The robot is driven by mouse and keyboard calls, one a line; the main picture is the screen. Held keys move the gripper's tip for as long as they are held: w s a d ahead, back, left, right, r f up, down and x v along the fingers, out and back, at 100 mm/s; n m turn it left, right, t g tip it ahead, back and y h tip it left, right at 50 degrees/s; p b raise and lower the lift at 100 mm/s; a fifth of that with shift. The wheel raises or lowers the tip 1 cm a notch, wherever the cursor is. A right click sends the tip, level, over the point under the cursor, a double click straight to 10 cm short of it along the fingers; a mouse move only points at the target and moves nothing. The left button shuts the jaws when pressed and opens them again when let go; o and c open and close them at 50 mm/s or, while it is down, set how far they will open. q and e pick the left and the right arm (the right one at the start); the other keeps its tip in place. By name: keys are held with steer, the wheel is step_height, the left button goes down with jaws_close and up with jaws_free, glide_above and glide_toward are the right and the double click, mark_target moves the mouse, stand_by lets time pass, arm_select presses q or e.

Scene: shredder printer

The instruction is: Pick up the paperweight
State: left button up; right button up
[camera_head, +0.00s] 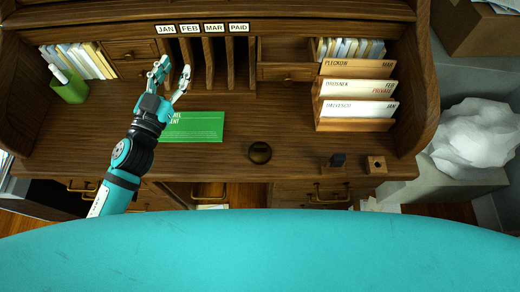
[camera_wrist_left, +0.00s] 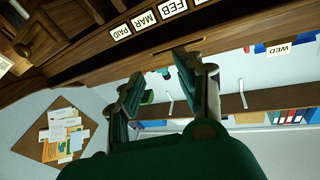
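A small dark round object (camera_head: 260,152), which looks like the paperweight, sits near the front middle of the wooden desk (camera_head: 235,175). My left gripper (camera_head: 173,70) is open and empty, raised in front of the labelled slots, to the left of and farther back than the round object. In the left wrist view my open left gripper (camera_wrist_left: 159,70) has nothing between its fingers, and the paperweight is not visible there. My right gripper is in neither view.
A green card (camera_head: 195,127) lies partly behind my left arm. A green pen cup (camera_head: 70,88) stands at left. A wooden letter rack (camera_head: 355,108), a dark small item (camera_head: 337,160) and a wooden block (camera_head: 376,164) are at right. The desk around the round object is clear.

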arm_select(q)
steer(key=s+d+r+m+g+h, duration=0.1)
steer(key=d+m+g+h, duration=0.4)
steer(key=h, duration=0.3)
steer(key=m+g, duration=0.8)
steer(key=g, duration=0.6)
glide_toward(259, 146)
steer(key=shift+d+y+p, duration=0.4)
steer(key=shift+d+p, duration=0.4)
steer(key=shift+d, duration=0.35)
steer(key=p+x, duration=0.1)
steer(key=x, duration=0.5)
steer(key=shift+s+d+f, duration=0.1)
steer(key=shift+d+f, duration=0.05)
steer(key=shift+f, duration=0.1)
jaws_close()
